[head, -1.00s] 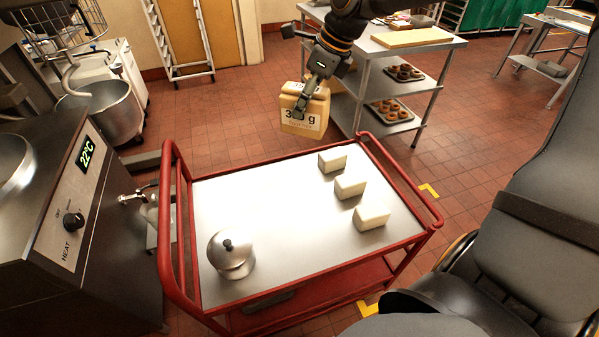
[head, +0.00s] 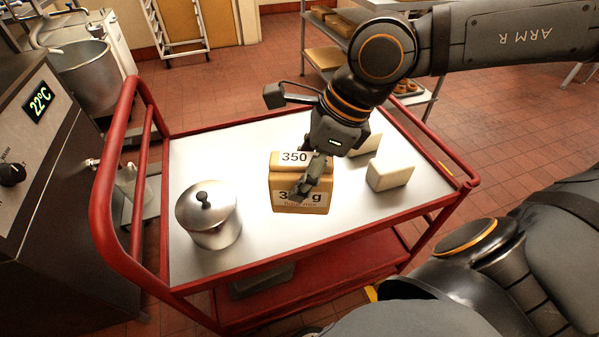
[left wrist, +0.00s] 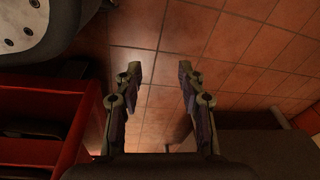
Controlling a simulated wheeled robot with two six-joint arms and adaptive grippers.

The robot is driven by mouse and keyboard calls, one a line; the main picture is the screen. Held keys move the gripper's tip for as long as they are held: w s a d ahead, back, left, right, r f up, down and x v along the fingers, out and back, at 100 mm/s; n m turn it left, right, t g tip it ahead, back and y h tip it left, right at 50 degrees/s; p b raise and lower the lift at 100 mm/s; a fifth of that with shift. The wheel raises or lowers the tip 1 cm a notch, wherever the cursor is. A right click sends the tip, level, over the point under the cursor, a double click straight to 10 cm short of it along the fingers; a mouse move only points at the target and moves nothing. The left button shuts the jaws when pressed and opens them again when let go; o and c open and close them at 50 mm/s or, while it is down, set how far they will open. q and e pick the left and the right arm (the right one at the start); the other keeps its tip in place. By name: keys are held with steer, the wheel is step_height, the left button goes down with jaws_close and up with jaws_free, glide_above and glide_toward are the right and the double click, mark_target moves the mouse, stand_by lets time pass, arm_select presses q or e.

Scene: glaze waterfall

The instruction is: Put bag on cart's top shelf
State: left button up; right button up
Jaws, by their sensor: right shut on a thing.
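The tan bag (head: 287,201), with printed labels, is upright over the middle of the red cart's steel top shelf (head: 250,150). My right gripper (head: 318,185) is shut on the bag from above. I cannot tell whether the bag's base touches the shelf. My left gripper (left wrist: 157,85) is open and empty in the left wrist view, with floor tiles behind its fingers. It is not seen in the head view. The cart's red frame (left wrist: 35,85) shows at the left of the left wrist view.
A lidded metal pot (head: 208,215) stands left of the bag on the shelf. White blocks (head: 390,174) stand to the right, one partly hidden by my right arm. A machine with a temperature display (head: 40,102) is beyond the cart's left handle. Bare shelf shows behind the bag.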

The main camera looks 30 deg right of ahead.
steer(key=shift+w+r, duration=0.1)
steer(key=shift+w, duration=0.1)
steer(key=w+d+f, duration=0.2)
steer(key=w+f, duration=0.1)
steer(key=f, duration=0.1)
steer(key=w+d+f, duration=0.3)
steer(key=w+f, duration=0.1)
steer(key=w+d+f+p, duration=0.1)
steer(key=w+d+f, duration=0.2)
steer(key=w+f, duration=0.1)
steer(key=shift+w+f, duration=0.1)
steer(key=shift+f, duration=0.15)
steer(key=shift+w+f, duration=0.1)
steer(key=shift+f, duration=0.25)
arm_select(q)
steer(key=shift+s+a+f, duration=0.2)
steer(key=shift+s+f, duration=0.25)
steer(key=shift+s, duration=0.1)
steer(key=shift+s+a+f, duration=0.15)
steer(key=shift+s+f, duration=0.3)
steer(key=shift+s, duration=0.05)
